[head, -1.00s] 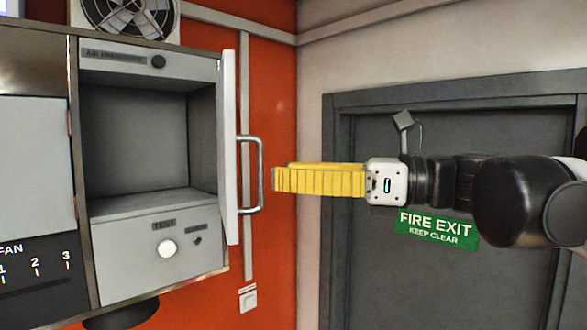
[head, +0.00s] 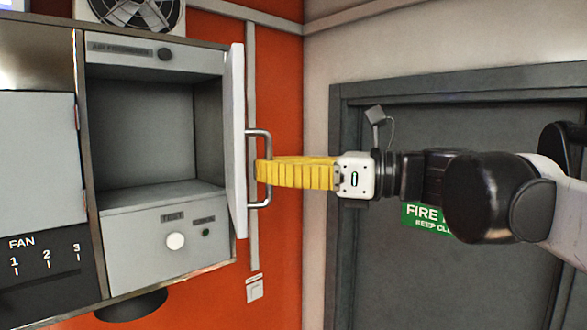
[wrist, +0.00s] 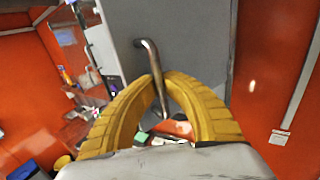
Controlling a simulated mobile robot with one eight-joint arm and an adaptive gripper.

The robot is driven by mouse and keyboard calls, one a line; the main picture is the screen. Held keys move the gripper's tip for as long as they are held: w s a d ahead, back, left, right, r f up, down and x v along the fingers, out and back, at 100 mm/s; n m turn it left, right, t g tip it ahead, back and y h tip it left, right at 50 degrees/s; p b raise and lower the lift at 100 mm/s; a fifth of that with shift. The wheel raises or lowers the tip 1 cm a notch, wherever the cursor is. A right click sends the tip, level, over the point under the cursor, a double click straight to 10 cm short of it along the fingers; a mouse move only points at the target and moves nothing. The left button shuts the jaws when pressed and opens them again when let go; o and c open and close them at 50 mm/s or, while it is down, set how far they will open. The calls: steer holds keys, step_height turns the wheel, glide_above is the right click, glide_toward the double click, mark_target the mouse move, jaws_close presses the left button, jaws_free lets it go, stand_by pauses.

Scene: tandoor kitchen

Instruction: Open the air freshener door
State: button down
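The air freshener compartment (head: 150,140) is an open grey box in the wall cabinet. Its pale door (head: 236,140) stands swung out at the box's right side, seen nearly edge-on; the wrist view shows its grey face (wrist: 190,35). A metal bar handle (head: 259,134) is on the face turned to the right, and it also shows in the wrist view (wrist: 150,55). My gripper (head: 262,172) has yellow ribbed fingers level with the handle. In the wrist view its fingertips (wrist: 159,80) come together around the bar, one on each side.
Below the compartment is a panel with a white TEST button (head: 176,241). A FAN panel (head: 45,262) is at lower left. The orange wall (head: 284,110) and a grey fire exit door (head: 385,270) lie behind my arm. A wall switch (head: 255,289) is low on the wall.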

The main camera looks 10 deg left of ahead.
steer(key=w+d, duration=0.5)
steer(key=shift+w+d, duration=0.15)
steer(key=shift+d, duration=0.05)
steer(key=c, duration=1.5)
jaws_free()
steer(key=shift+d, duration=0.2)
steer(key=shift+a, duration=0.1)
steer(key=s+d, duration=0.2)
steer(key=d, duration=1)
steer(key=shift+s, duration=0.15)
